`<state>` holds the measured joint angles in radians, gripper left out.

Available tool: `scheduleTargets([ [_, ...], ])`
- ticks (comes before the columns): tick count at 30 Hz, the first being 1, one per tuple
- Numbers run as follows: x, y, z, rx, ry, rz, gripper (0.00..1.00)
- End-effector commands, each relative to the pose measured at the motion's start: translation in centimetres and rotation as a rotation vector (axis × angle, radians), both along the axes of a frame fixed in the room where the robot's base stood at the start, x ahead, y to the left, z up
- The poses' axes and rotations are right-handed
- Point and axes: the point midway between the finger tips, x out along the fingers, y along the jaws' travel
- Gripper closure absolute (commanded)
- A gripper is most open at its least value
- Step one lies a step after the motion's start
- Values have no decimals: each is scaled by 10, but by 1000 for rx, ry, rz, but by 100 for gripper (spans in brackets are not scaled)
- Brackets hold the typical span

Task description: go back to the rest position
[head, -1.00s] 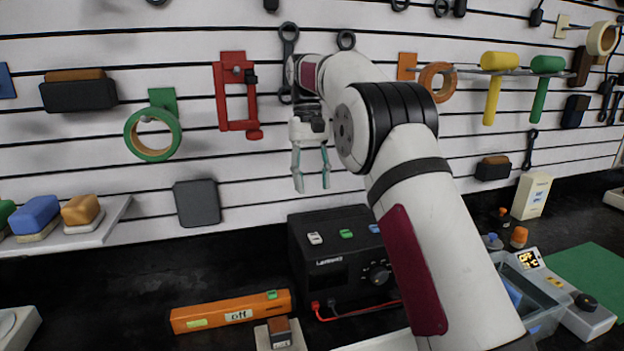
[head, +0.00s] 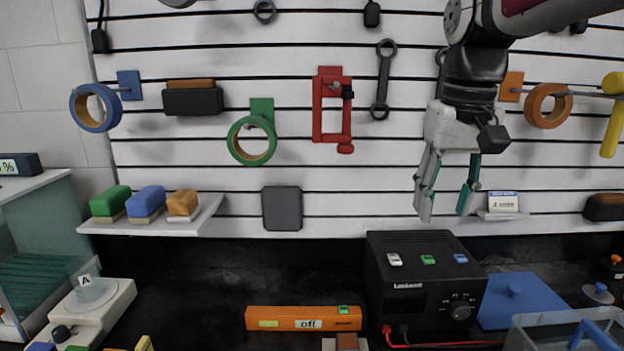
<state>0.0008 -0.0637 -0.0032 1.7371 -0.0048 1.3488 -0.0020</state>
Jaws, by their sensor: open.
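My gripper (head: 446,200) hangs pointing down at the right of the middle in the head view. Its two fingers are apart and nothing is between them. It is in front of the white slatted wall (head: 330,180), above the black power supply box (head: 425,300). My arm reaches in from the top right corner.
A red clamp (head: 318,115), a green tape roll (head: 235,140), a wrench (head: 383,80) and an orange tape roll (head: 533,105) hang on the wall. A shelf (head: 205,218) holds coloured blocks at left. An orange bar (head: 303,312) reading "off" lies on the dark bench.

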Motion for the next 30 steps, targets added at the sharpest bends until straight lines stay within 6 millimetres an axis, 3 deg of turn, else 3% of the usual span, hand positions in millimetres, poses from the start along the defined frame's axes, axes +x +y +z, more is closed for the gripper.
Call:
scheduleTargets([
  [1, -18, 0, -1, 0, -24, 0, 58],
  [8, -85, 0, -22, -2, -133, 1, 58],
  [15, -148, 0, -62, -5, -239, 3, 58],
  [21, -178, 0, -91, -6, -295, 4, 58],
  [30, -185, 0, -99, -7, -308, 5, 58],
])
